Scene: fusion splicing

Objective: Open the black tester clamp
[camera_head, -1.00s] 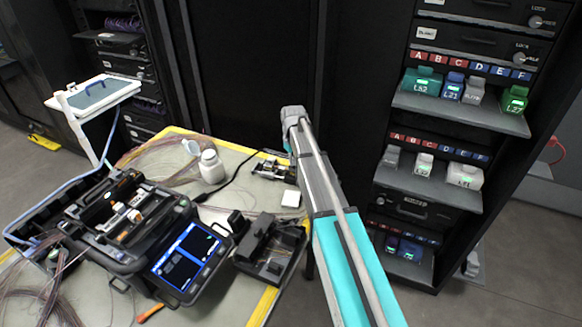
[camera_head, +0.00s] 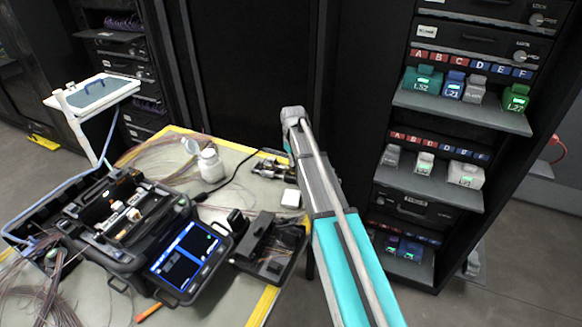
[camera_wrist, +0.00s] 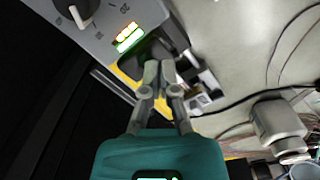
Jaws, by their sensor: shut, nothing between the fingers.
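In the wrist view a grey tester (camera_wrist: 105,22) with a dial and a lit green and yellow strip fills the upper left. A black clamp-like part (camera_wrist: 150,47) sits at its end, partly covered by my fingertips. My gripper (camera_wrist: 159,78) has its fingers together with nothing between them. The tips overlap the black part in the picture; I cannot tell whether they touch it. Whether the clamp is open or shut is unclear. In the head view my arm hides my gripper and much of this spot.
A small black and silver device (camera_wrist: 197,80) lies beside the tester. The black splicer (camera_head: 130,225) and an open black case (camera_head: 268,248) take up the table's front. The yellow-edged table ends close to my gripper.

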